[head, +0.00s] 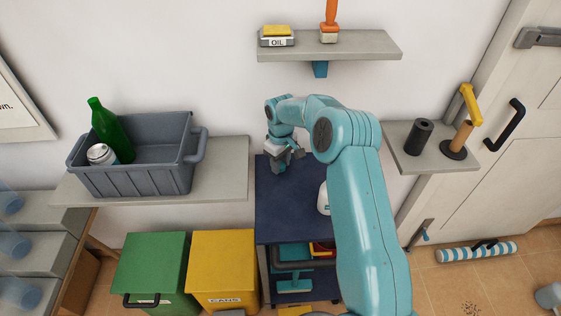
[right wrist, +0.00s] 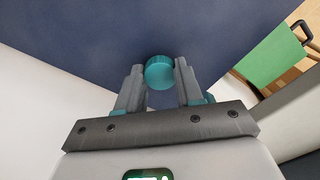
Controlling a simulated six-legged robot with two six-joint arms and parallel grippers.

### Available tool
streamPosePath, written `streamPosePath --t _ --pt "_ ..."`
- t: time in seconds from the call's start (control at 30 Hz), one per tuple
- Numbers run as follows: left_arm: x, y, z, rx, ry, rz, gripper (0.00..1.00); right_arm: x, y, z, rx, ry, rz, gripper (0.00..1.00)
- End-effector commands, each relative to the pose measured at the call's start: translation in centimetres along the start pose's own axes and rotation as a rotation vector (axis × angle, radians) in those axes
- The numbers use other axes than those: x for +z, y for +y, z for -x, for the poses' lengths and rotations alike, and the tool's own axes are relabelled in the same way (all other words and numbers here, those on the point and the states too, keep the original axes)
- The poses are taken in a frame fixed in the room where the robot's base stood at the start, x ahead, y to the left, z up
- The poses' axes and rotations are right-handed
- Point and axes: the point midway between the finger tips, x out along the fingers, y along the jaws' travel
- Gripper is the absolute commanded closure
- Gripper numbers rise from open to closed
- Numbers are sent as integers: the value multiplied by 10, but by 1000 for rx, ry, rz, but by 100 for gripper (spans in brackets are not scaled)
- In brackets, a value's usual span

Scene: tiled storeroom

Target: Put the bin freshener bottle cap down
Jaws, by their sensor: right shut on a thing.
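The bin freshener bottle cap (right wrist: 160,73) is a round, ribbed teal cap. In the right wrist view it sits between the fingertips of my right gripper (head: 281,163), which is shut on it. Dark blue surface shows behind the cap; I cannot tell whether the cap touches it. In the head view the gripper is over the back left part of the dark blue cart top (head: 282,222), and the cap is hard to make out. A white bottle (head: 323,199) stands on the cart, partly hidden behind my right arm. My left gripper is not in view.
A grey crate (head: 160,180) with a green bottle and a can stands on the left shelf. Green (head: 150,262) and yellow (head: 222,262) bins stand below. The right shelf (head: 430,163) holds a dark roll and a holder. The cart top's front left is clear.

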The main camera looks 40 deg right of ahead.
Motion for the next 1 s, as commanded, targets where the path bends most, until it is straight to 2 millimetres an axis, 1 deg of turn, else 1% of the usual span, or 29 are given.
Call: streamPosePath --t 0.03,0.23,0.27,0.3,0.33,0.57,0.67,0.73,0.77,0.8,1.0 --pt "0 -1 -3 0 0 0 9 0 0 -4 0 0 0 100" --pt "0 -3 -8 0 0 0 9 0 0 -10 0 0 0 100" --pt "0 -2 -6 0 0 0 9 0 0 -8 0 0 0 57" --pt "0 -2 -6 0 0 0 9 0 0 -8 0 0 0 44" --pt "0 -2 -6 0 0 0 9 0 0 -8 0 0 0 38" --pt "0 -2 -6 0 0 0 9 0 0 -8 0 0 0 38" --pt "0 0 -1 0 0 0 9 0 0 -2 0 0 0 38" --pt "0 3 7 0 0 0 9 0 0 9 0 1 0 38" --pt "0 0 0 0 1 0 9 0 0 9 1 2 0 38" --pt "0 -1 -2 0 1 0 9 -1 1 16 3 5 -1 38" --pt "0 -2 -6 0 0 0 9 -1 0 54 2 4 1 38"
